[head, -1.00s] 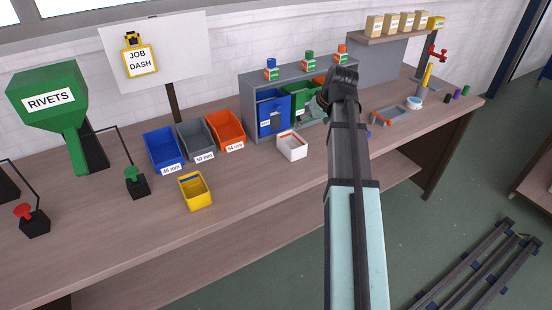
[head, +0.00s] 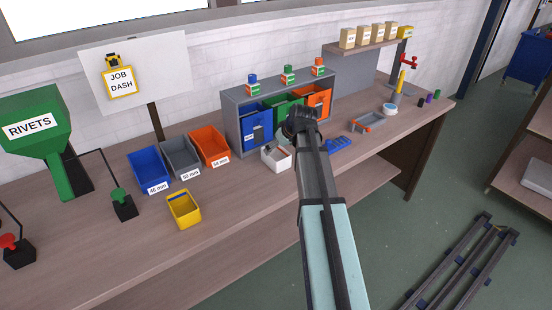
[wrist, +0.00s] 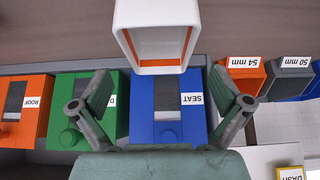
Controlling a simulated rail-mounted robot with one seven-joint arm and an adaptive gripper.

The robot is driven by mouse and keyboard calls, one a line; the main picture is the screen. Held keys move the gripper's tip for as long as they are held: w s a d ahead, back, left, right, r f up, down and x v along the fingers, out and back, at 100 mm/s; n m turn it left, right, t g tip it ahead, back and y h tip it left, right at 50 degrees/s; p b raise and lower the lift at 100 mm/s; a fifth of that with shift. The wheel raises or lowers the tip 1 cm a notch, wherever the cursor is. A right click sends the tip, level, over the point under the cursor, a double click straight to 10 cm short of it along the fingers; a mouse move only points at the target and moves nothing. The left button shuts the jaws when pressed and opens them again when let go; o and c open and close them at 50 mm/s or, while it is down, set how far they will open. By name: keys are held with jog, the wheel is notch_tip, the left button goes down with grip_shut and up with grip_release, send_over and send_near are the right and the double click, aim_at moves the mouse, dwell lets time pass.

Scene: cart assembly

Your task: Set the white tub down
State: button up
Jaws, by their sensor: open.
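The white tub (head: 276,157) stands upright on the bench in front of the blue SEAT bin. An orange strip shows inside its rim. In the wrist view the tub (wrist: 157,62) is at the top centre, just beyond and between my fingertips. My gripper (wrist: 160,76) is open, with one finger on each side and a gap to the tub's walls. In the head view my wrist hides most of the gripper and the tub's right side.
A grey cabinet (head: 232,125) with blue, green and orange bins stands behind the tub. Open blue, grey and orange bins and a yellow tub (head: 184,212) are to the left. A blue part (head: 338,144) and a grey tray (head: 372,122) lie to the right.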

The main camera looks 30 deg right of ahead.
aim_at(274, 155)
jog(key=shift+s+p+x, duration=0.2)
jog(key=shift+p+x, duration=0.8)
jog(key=shift+x, duration=2.75)
jog(key=shift+d+f, duration=0.1)
jog(key=shift+s, duration=0.1)
jog(key=c, duration=1.2)
